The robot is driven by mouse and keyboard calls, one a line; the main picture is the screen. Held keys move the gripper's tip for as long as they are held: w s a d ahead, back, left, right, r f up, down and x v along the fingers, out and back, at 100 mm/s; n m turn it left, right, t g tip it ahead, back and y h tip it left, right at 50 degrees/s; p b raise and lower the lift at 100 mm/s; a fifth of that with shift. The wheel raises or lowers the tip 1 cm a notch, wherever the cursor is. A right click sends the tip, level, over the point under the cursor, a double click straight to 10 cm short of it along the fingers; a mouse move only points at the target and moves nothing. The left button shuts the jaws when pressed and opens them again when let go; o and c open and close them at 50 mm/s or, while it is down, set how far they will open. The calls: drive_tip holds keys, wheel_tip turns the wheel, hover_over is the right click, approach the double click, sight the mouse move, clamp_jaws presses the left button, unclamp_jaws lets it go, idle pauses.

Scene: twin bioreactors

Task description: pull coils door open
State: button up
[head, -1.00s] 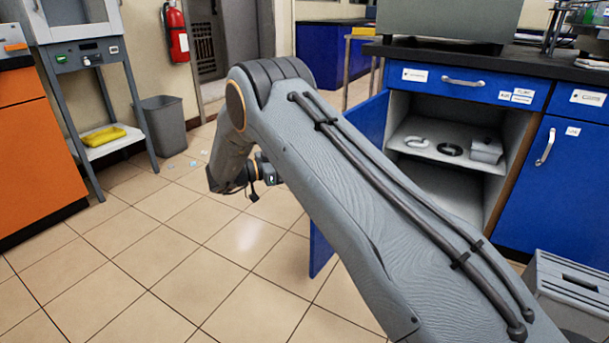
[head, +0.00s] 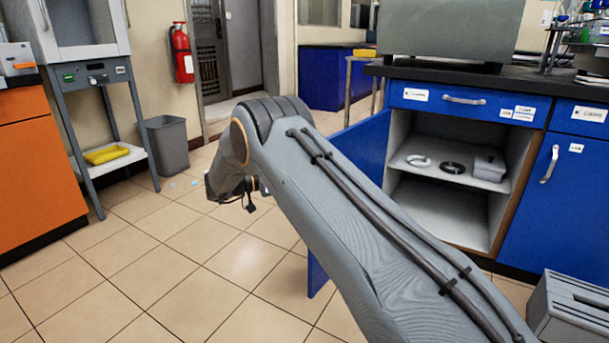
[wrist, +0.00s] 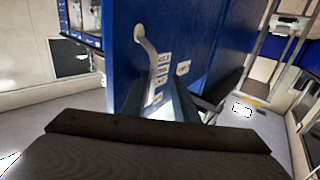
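The blue cabinet door (head: 362,148) stands swung wide open at the left of its cabinet, partly hidden behind my arm in the head view. Its outer face (wrist: 195,40) fills the middle of the wrist view, with a pale bar handle (wrist: 150,58) and several small white labels. My gripper (wrist: 163,82) points at this face near the handle's lower end. Its fingers look spread, with labels showing between them, and I see nothing held. Whether a finger touches the handle is unclear. In the head view the fingers are hidden.
The open cabinet shelf (head: 440,177) holds a white ring, a black ring and a grey box. A grey slatted box (head: 570,310) stands on the floor at right.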

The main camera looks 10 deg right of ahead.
drive_tip(key=s+a+p, duration=0.1)
drive_tip(key=a, duration=0.7)
drive_tip(key=shift+s+a, duration=0.2)
drive_tip(key=shift+a, duration=0.05)
